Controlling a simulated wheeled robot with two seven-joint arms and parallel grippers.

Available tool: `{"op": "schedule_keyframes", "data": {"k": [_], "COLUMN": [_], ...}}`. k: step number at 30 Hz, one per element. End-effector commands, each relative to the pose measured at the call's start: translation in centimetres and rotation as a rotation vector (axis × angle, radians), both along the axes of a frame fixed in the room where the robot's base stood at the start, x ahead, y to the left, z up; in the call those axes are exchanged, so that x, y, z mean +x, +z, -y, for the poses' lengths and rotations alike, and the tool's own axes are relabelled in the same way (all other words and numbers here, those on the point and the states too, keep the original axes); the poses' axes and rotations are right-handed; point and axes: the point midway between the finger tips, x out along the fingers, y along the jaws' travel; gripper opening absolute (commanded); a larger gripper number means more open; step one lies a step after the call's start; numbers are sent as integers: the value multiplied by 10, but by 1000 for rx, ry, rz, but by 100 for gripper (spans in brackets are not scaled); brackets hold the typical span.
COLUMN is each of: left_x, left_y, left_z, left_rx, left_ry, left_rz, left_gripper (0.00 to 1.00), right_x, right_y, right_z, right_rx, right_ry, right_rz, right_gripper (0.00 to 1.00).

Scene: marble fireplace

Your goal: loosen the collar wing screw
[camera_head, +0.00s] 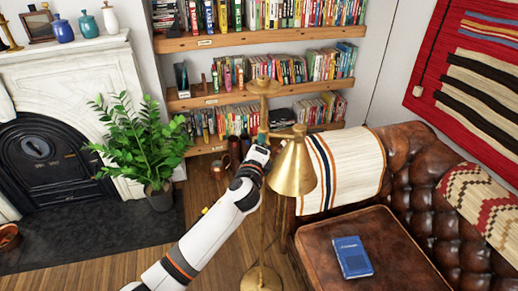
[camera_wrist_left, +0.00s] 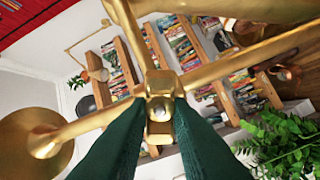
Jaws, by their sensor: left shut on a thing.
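A brass floor lamp stands in the middle of the head view, with a cone shade (camera_head: 293,170) on a side arm and a slim pole (camera_head: 262,222). My left gripper (camera_head: 262,136) is at the collar, at the height of the side arm. In the left wrist view the brass collar (camera_wrist_left: 160,82) sits where the lamp's rods meet. The left gripper's dark green fingers are shut on the small wing screw (camera_wrist_left: 160,112) just below it. The fingers hide the screw's sides, so its wings cannot be made out. My right gripper is in neither view.
A brown leather sofa (camera_head: 405,165) and a leather ottoman (camera_head: 385,235) with a blue book (camera_head: 352,257) are at the right. Bookshelves (camera_head: 255,92) stand behind the lamp. A potted plant (camera_head: 145,140) and a marble fireplace (camera_head: 75,70) are at the left.

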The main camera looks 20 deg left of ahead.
Motion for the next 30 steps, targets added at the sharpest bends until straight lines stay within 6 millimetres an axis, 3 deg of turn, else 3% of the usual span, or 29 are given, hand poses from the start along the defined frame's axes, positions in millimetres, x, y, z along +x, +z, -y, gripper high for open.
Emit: {"op": "schedule_keyframes", "data": {"k": [15,30], "left_x": [0,0], "left_y": [-3,-2], "left_z": [-1,-1], "left_rx": [-350,-420], "left_ry": [1,1], "left_rz": [49,59], "left_gripper": [0,0], "right_x": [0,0], "right_y": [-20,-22], "right_z": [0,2], "right_rx": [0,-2], "right_ry": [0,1], "right_rz": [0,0], "right_gripper": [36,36]}}
